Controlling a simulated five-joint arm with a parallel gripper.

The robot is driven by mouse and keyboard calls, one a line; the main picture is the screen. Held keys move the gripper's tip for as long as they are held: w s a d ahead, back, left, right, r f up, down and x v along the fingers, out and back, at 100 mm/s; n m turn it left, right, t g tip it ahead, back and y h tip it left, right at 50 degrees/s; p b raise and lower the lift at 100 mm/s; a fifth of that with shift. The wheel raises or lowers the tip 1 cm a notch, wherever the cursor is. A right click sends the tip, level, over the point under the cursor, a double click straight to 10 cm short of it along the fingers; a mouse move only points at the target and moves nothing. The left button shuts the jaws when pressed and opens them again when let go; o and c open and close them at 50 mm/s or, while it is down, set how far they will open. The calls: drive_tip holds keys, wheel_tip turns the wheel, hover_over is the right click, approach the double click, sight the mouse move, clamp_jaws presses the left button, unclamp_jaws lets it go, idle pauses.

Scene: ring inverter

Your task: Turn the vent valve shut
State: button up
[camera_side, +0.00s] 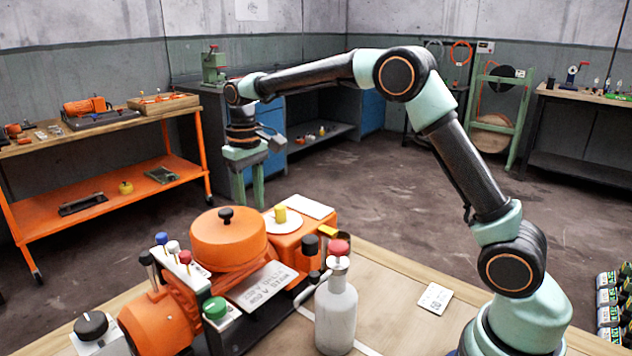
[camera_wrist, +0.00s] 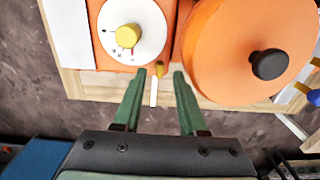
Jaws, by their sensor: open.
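My gripper (camera_side: 248,198) hangs with its green fingers pointing down behind the orange machine (camera_side: 228,238). In the wrist view its fingers (camera_wrist: 159,76) are apart, with nothing gripped. A small brass-yellow fitting (camera_wrist: 160,68) with a short white bar (camera_wrist: 153,92) shows between the fingertips, at the machine's edge between the white dial and the round lid. It looks like a small valve, but no label is readable. In the side view the machine hides it. I cannot tell whether the fingers are level with it or above it.
The round orange lid (camera_wrist: 235,45) with a black knob stands close to one finger. The yellow knob (camera_wrist: 128,36) sits on the white dial (camera_wrist: 147,15). A grey bottle (camera_side: 335,312) with a red cap stands in front. The bench right of the machine is mostly clear.

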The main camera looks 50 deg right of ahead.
drive_tip(key=shift+f, duration=0.9)
clamp_jaws()
